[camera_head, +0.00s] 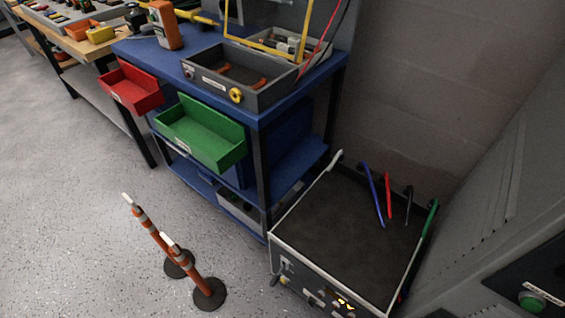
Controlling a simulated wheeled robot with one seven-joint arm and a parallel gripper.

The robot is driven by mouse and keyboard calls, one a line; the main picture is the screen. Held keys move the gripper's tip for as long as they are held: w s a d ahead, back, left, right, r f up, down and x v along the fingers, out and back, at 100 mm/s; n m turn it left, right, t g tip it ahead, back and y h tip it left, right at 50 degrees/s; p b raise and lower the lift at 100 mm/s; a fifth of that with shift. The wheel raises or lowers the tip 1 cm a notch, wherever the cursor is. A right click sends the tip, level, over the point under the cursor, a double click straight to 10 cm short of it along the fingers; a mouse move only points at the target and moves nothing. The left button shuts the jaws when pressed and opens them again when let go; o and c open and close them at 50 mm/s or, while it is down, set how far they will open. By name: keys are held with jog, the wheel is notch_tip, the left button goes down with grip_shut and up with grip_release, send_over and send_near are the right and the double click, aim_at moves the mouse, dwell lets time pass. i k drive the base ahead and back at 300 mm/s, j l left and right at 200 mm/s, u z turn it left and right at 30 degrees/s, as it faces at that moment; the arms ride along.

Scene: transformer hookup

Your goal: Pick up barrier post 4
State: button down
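Two orange barrier posts with pale bands, white tops and dark round bases stand on the speckled grey floor at the lower left of the head view. One post (154,232) is farther back and to the left; the other post (187,262) is nearer and to the right. The two are close together, and their bases almost meet. I cannot read a number on either post, so I cannot tell which is post 4. My gripper is not in view.
A blue workbench (262,117) with a red bin (131,92) and a green bin (196,140) stands behind the posts. A low dark-topped unit (345,235) with coloured leads stands to their right, beside a grey cabinet (500,200). The floor left of the posts is clear.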

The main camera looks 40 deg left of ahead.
aim_at(210, 293)
jog(key=u, duration=1.8)
